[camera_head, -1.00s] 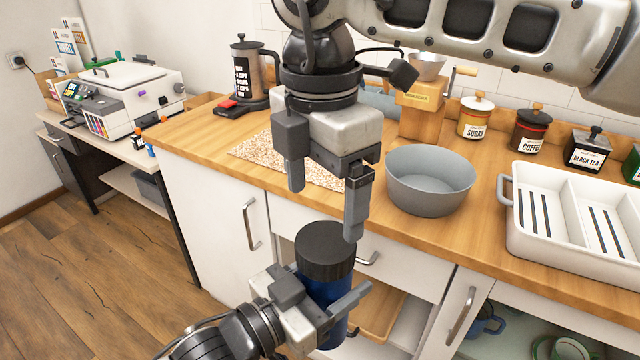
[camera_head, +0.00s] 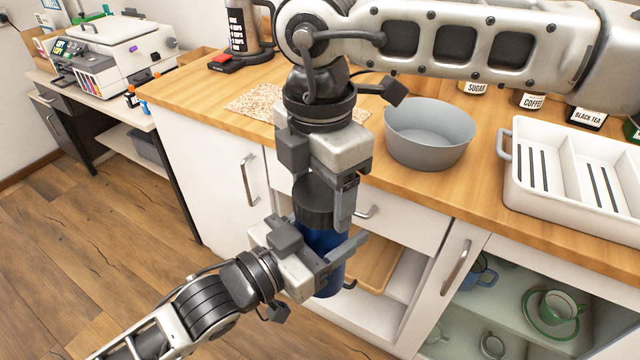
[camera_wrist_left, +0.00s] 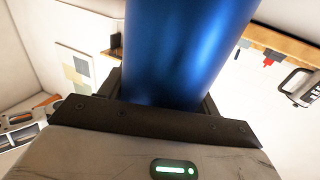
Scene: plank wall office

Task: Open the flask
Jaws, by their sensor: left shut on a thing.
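The flask (camera_head: 328,243) has a blue body and a dark ribbed lid (camera_head: 312,203). It is held nearly upright in front of the counter. My left gripper (camera_head: 317,244) is shut on its body, below the lid. The flask body (camera_wrist_left: 187,50) fills the middle of the left wrist view, between the left fingers. My right gripper (camera_head: 322,205) points down from above, right over the flask. One right finger is beside the lid's right edge; the other finger is mostly hidden. I cannot tell whether the right fingers press on the lid.
The wooden counter (camera_head: 200,95) lies behind, with a grey bowl (camera_head: 430,135) and a white dish rack (camera_head: 575,180). White drawers and an open shelf (camera_head: 380,270) are close behind the flask. A printer (camera_head: 110,50) stands at the far left. The floor at left is clear.

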